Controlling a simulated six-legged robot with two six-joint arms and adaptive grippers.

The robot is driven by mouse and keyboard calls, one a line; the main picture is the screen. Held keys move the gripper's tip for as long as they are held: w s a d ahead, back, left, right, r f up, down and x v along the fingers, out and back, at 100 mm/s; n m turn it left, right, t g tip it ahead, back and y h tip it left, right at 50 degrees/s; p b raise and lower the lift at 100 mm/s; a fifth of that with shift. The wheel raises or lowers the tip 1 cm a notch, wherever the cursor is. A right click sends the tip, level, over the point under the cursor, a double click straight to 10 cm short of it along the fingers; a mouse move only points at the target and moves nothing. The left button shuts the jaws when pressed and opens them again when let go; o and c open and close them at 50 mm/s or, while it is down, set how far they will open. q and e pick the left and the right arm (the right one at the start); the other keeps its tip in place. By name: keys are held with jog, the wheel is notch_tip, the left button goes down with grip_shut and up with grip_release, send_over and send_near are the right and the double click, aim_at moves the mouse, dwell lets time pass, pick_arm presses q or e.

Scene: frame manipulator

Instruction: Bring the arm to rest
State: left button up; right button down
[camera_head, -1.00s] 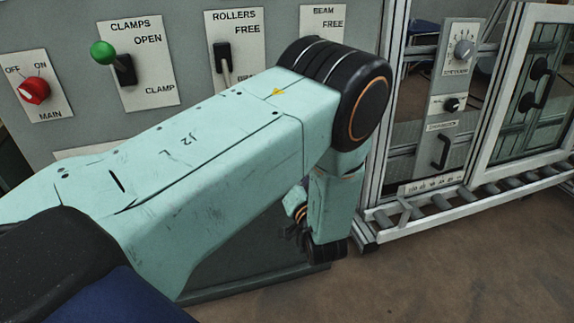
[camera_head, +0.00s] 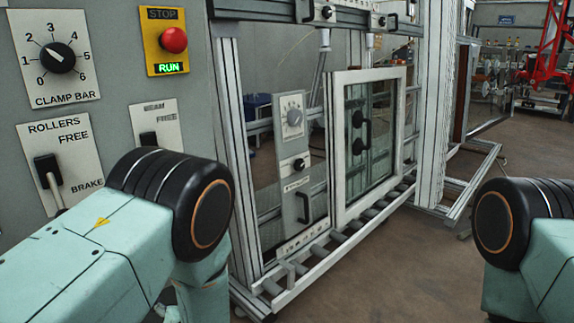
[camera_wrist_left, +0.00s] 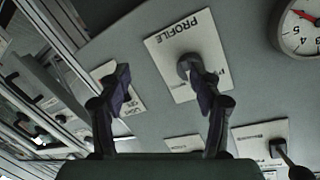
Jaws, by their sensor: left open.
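My left arm (camera_head: 120,235) comes in from the lower left in the head view, its black elbow joint in front of the grey control panel (camera_head: 112,112). Its gripper is not clearly visible there, hidden behind or below the arm. In the left wrist view my left gripper (camera_wrist_left: 163,85) is open, two fingers with dark purple pads apart and nothing between them. The right finger overlaps a dark knob (camera_wrist_left: 186,64) on the plate marked PROFILE (camera_wrist_left: 173,38); contact cannot be told. My right arm (camera_head: 535,240) shows at the right edge, its gripper out of frame.
A metal frame machine holds a white-framed window (camera_head: 342,200) above a roller track (camera_head: 335,245). The panel carries a clamp bar dial (camera_head: 61,57), a red stop button (camera_head: 173,40) and a rollers lever (camera_head: 48,172). Brown floor (camera_head: 410,270) is open between my arms.

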pick_arm(q)
jog(key=s+d+f+m+g+h+p, duration=0.1)
jog(key=s+d+f+g+h, duration=0.2)
jog(key=s+f, duration=0.4)
jog(key=s+f+m+g+h+p, duration=0.1)
jog(key=s+f+g+h, duration=0.25)
jog(key=s, duration=0.65)
jog(key=s+d+r+g+h+p, duration=0.1)
jog(key=s+g+h+p, duration=0.1)
jog(key=s, duration=0.7)
jog(key=s+d+r+g+h+p, duration=0.1)
jog(key=s+g+p, duration=0.1)
jog(key=s, duration=0.7)
jog(key=shift+s+d+g+h, duration=0.3)
jog(key=shift+s+g+h, duration=0.05)
jog(key=shift+g, duration=0.4)
